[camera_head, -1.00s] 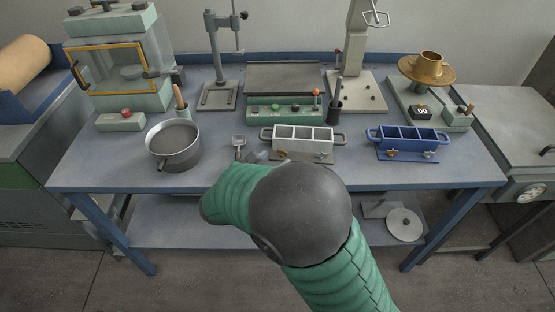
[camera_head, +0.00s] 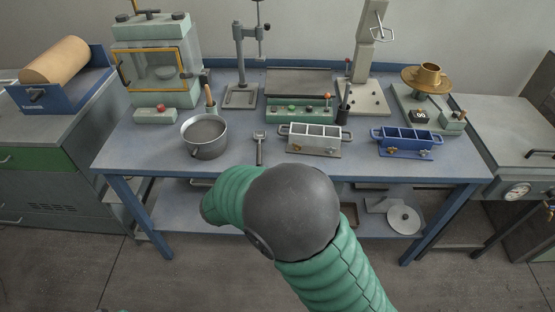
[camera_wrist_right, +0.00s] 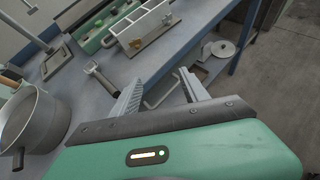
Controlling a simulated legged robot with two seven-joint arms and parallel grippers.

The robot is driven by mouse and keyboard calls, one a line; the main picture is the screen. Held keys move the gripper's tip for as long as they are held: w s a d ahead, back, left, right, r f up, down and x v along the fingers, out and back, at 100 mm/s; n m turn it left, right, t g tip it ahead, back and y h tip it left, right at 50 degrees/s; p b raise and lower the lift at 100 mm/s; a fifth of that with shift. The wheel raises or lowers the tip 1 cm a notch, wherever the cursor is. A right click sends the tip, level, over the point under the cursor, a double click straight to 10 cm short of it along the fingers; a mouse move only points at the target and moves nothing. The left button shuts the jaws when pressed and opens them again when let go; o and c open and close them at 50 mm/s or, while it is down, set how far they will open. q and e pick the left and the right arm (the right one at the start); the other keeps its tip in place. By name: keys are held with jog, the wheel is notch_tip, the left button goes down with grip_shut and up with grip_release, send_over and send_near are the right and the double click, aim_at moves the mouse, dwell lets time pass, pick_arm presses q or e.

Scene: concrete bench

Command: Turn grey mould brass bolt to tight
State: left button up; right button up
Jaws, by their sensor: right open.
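The grey mould (camera_head: 328,132), an open box with several compartments, stands at the front middle of the bench. A brass bolt (camera_head: 296,149) sits low on its front left side. In the right wrist view the mould (camera_wrist_right: 128,27) is at the top, with the brass bolt (camera_wrist_right: 135,44) on its near side. My right arm reaches in from the bottom, and its gripper is hidden behind the arm in the head view. In the right wrist view my right gripper (camera_wrist_right: 159,77) is open and empty, apart from the mould. My left gripper is in neither view.
A blue mould (camera_head: 407,133) stands right of the grey one. A small scraper-like tool (camera_head: 259,150) and a metal pot (camera_head: 205,140) are to the left. A green control box (camera_head: 297,114) is behind. The bench front (camera_head: 130,150) has bare patches.

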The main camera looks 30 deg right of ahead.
jog(key=s+a+f+m+g+y+p, duration=0.1)
jog(key=s+a+f+m+y, duration=0.15)
jog(key=s+m, duration=0.3)
jog(key=s+a+f+m+g+y+p, duration=0.1)
jog(key=s+a+m+y, duration=0.1)
jog(key=s+m+y, duration=0.3)
jog(key=s+a+f+m+g+y+p, duration=0.1)
jog(key=s+a+f+m+g+y, duration=0.15)
jog(key=s+m, duration=0.35)
jog(key=w+d+r+n+h+p, duration=0.4)
jog(key=w+d+n+h+p, duration=0.35)
jog(key=n, duration=0.25)
jog(key=w+a+r+n+t+h+p, duration=0.1)
jog(key=w+r+n+t+h+p, duration=0.2)
jog(key=w, duration=0.4)
jog(key=w+r+n+t+h+p, duration=0.1)
jog(key=w+r+n+t, duration=0.15)
jog(key=w+n, duration=0.35)
jog(key=shift+t+y, duration=0.25)
jog(key=shift+t, duration=0.05)
jog(key=x, duration=1.6)
jog(key=shift+w+d+f, duration=0.15)
jog(key=shift+f, duration=0.35)
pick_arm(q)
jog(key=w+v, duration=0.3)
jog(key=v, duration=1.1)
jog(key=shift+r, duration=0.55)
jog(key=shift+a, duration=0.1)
pick_arm(e)
jog(key=shift+c, duration=0.4)
